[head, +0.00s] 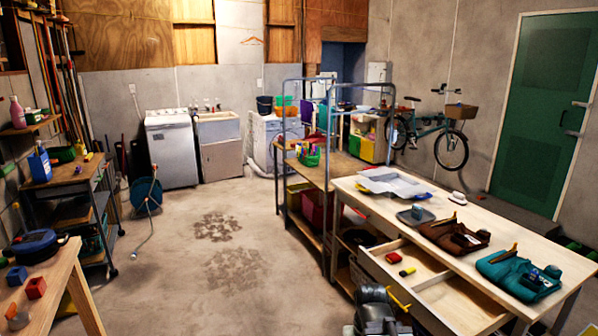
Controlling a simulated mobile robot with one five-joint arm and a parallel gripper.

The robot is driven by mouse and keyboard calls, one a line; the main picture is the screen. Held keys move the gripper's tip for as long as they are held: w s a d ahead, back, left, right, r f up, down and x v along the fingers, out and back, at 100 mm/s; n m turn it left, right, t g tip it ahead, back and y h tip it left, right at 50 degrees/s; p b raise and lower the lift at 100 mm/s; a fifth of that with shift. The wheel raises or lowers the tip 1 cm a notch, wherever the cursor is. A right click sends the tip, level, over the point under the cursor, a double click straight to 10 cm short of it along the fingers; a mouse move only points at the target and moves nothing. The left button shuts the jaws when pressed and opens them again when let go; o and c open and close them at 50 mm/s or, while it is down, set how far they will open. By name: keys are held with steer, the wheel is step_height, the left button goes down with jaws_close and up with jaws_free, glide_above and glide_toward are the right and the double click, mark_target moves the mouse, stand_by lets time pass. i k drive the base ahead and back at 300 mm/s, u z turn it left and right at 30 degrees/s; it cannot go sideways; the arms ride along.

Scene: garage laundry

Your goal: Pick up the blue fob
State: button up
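I cannot make out for sure which thing is the blue fob. Small dark blue pieces lie on the folded teal cloth (505,270) and the folded brown cloth (440,232) on the long wooden table (400,205) at right. A dark blue piece (552,271) sits at the right of the teal cloth. A dark grey shape, apparently my arm with my gripper (374,308), shows at the bottom edge, beside the drawer.
A left bench (60,275) bears a blue block (17,276), a red block (36,288) and a round blue case (34,246). The concrete floor (200,290) between is clear. A hose reel (146,195) lies farther back.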

mark_target(533, 278)
steer(key=u, duration=2.7)
steer(key=k, duration=1.55)
steer(key=u, duration=0.05)
